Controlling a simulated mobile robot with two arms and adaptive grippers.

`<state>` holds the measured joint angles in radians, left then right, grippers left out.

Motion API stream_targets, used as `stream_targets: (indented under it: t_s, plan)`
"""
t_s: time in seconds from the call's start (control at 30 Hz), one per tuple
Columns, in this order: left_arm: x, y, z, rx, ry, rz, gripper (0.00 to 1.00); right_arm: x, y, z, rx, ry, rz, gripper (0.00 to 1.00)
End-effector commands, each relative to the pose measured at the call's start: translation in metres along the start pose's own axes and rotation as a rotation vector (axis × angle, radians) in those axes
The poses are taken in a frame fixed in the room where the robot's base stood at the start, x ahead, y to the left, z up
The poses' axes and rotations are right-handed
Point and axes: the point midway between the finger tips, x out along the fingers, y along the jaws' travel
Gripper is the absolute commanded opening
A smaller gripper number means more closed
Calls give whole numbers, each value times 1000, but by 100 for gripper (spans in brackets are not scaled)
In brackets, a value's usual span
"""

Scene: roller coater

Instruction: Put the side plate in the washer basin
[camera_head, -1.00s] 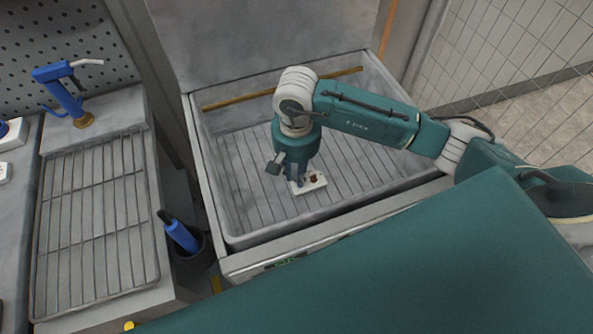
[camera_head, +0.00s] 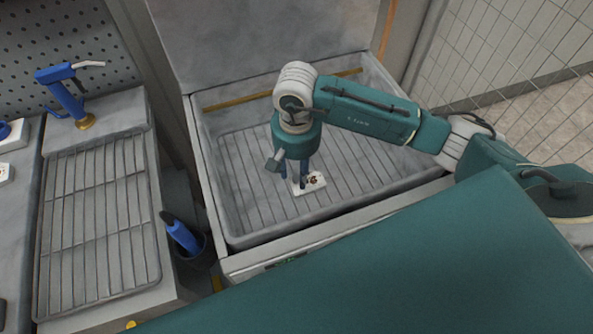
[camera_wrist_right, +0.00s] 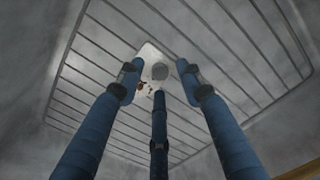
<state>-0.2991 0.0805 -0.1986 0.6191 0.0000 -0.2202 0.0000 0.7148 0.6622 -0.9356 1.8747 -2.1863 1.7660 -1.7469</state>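The side plate (camera_head: 316,182) is small, white and squarish, with dark brown and reddish food marks on it. It lies on the wire rack inside the washer basin (camera_head: 227,205), near the middle. My right gripper (camera_head: 296,188) points down into the basin, right over the plate, and partly hides it. In the right wrist view the three blue fingers of the gripper (camera_wrist_right: 158,82) are spread apart. The plate (camera_wrist_right: 147,54) shows beyond their tips. I cannot tell whether a finger still touches it. My left gripper is not in view.
A counter with a wire rack (camera_head: 97,215) and a blue spray tap (camera_head: 66,95) stands at the left. A dark holder with a blue-handled tool (camera_head: 181,236) is between counter and basin. The rest of the basin rack is bare.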

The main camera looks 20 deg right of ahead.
Motion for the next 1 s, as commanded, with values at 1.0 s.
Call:
stream_targets:
  t_s: [1.0]
  plan:
    - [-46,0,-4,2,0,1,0,-106,0,0,1,0,0,36]
